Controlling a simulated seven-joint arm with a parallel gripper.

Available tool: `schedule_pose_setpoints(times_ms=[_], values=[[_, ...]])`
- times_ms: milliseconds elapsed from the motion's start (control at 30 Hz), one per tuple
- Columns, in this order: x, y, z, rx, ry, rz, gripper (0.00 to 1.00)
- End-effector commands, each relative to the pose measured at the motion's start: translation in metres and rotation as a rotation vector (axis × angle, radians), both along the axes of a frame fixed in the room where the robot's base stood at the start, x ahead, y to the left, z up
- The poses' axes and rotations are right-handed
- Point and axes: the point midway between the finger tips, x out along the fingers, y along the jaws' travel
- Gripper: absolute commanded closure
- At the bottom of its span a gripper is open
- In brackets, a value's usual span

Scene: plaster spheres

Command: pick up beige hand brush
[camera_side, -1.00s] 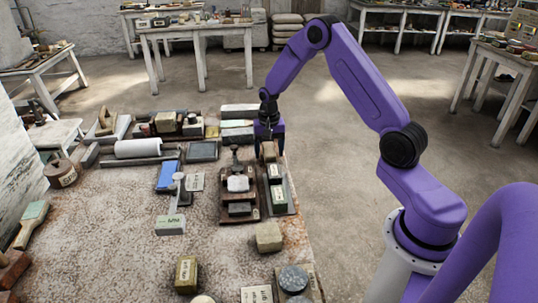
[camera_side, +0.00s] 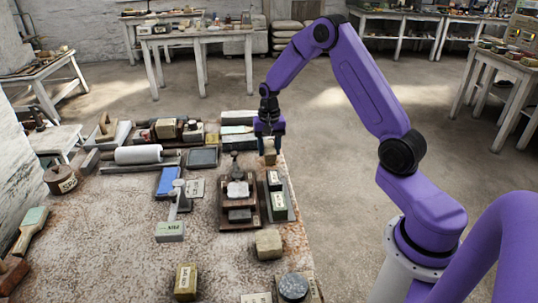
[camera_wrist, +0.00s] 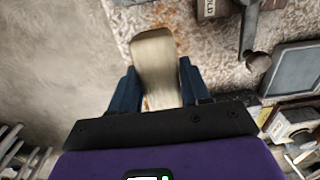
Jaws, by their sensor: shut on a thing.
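The beige hand brush (camera_wrist: 155,62) is between the two fingers of my gripper (camera_wrist: 158,88) in the wrist view, its pale broad end pointing away from the palm. In the side view my gripper (camera_side: 270,136) is at the far right edge of the workbench, pointing down. It is shut on the brush, whose beige end (camera_side: 269,155) shows below the fingers. The brush looks held near the bench edge, beyond a narrow tray; the side view does not show clearly how high it is above the bench. Its gripped part is partly hidden by the fingers.
A narrow tray with labelled blocks (camera_side: 278,200) lies just nearer than the brush. A wooden board with a pale block (camera_side: 238,190) is left of it. Dark slabs (camera_side: 238,131) lie behind. A beige block (camera_side: 268,244) stands nearer. Open floor is right of the bench.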

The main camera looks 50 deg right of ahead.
Motion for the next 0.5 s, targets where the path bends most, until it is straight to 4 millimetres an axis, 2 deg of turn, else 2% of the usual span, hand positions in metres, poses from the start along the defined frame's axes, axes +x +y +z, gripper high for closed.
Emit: schedule_pose_setpoints(times_ms=[367,500], values=[[-0.049,0.013,0.059,0.0,-0.001,0.0,0.85],[-0.077,0.021,0.071,0.0,0.0,0.0,0.85]])
